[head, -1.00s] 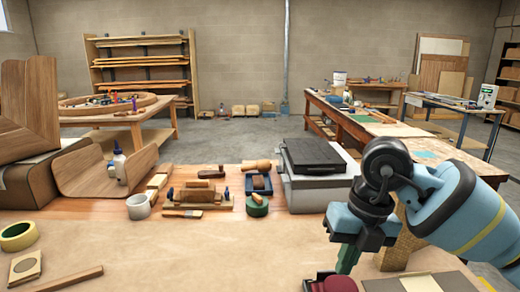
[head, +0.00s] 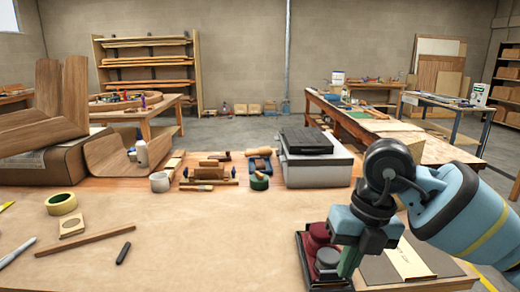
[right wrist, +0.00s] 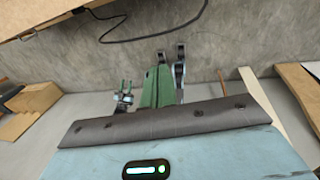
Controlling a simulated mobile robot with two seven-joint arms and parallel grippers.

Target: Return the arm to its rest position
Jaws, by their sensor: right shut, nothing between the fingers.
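My right arm (head: 455,210) comes in from the right of the head view, bent at a dark wrist joint. My right gripper (head: 350,262) points down at the bench's near right part, with a green part showing; its fingertips are not clearly visible. I see nothing held in it. The right wrist view shows a blue arm shell with a lit indicator, a green part and dark metal parts over a grey floor. My left arm is not in view.
A red and black tool (head: 318,245) stands close beside the right gripper. A grey machine (head: 318,165), a white mug (head: 160,182) and several hand tools line the back of the workbench (head: 215,240). A wooden strip (head: 90,240) and marker (head: 123,253) lie in front; the middle is clear.

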